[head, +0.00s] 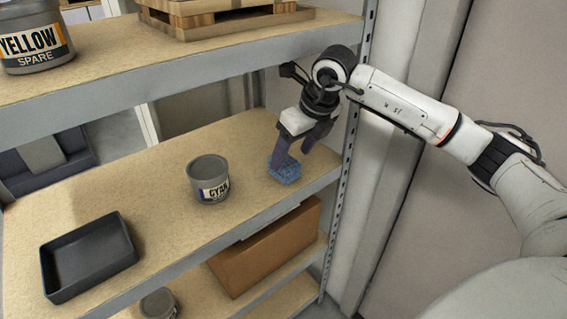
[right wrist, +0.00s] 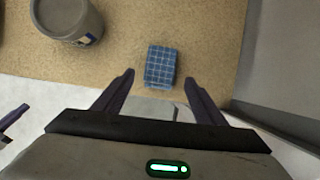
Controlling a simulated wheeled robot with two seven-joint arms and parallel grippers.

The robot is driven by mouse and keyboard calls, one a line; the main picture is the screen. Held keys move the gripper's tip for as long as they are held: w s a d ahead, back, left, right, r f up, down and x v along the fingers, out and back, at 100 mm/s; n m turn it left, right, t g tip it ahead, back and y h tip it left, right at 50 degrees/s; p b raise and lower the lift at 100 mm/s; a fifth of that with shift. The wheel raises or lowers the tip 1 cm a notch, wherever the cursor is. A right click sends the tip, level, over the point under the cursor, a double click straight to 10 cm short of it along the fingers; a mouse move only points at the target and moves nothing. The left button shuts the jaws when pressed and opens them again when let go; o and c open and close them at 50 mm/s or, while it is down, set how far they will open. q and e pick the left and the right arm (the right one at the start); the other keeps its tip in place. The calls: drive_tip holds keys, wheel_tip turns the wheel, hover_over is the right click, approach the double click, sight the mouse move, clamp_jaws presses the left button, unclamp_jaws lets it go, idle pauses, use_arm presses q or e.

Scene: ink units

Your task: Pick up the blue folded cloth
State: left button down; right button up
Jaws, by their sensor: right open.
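The blue folded cloth (head: 285,172) lies on the middle shelf near its right end, with a checked pattern. It also shows in the right wrist view (right wrist: 161,66), just beyond my fingertips and between their lines. My right gripper (head: 291,158) is above the cloth and points down at it, partly hiding it in the head view. Its two purple fingers are spread, with nothing between them in the right wrist view (right wrist: 160,80). My left gripper is not seen in the head view.
A grey can labelled CYAN (head: 208,180) stands left of the cloth on the middle shelf (head: 150,190). A black tray (head: 88,258) sits further left. Above is the upper shelf with a YELLOW can (head: 36,38) and wooden pallets (head: 215,15). A perforated shelf post (head: 350,150) stands close on the right.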

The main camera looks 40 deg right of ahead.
drive_tip(key=shift+w+a, duration=0.1)
drive_tip(key=shift+w, duration=0.4)
drive_tip(key=x, duration=0.5)
drive_tip(key=shift+w+p, duration=0.2)
drive_tip(key=shift+p, duration=0.1)
drive_tip(key=shift+c, duration=0.2)
drive_tip(key=c, duration=1.1)
